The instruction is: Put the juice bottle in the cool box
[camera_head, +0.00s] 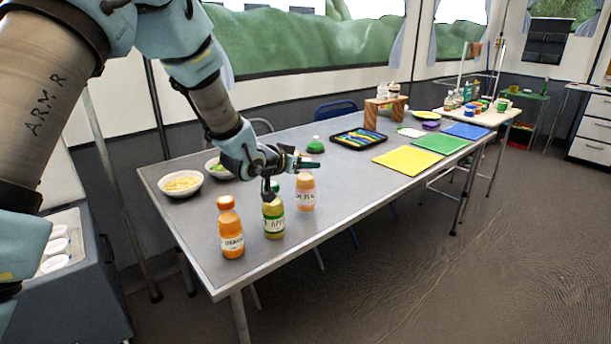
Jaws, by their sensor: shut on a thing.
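Three juice bottles stand in a row at the near edge of the long grey table. They are an orange bottle (232,235), a yellow-green bottle with a green label (273,221) and a pink bottle (306,195). My gripper (272,190) is at the top of the yellow-green bottle, with a dark finger over its neck. It looks shut on this bottle, though the far finger is hard to make out. The bottle is upright and looks level with the table. A dark grey box, probably the cool box (75,305), stands open at lower left with white round lids inside.
Two bowls (181,193) sit left of my gripper. A dark tray (358,139), yellow, green and blue mats (408,160) and a wooden stand (371,115) lie farther along the table. The floor at right is clear. My arm crosses the upper left.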

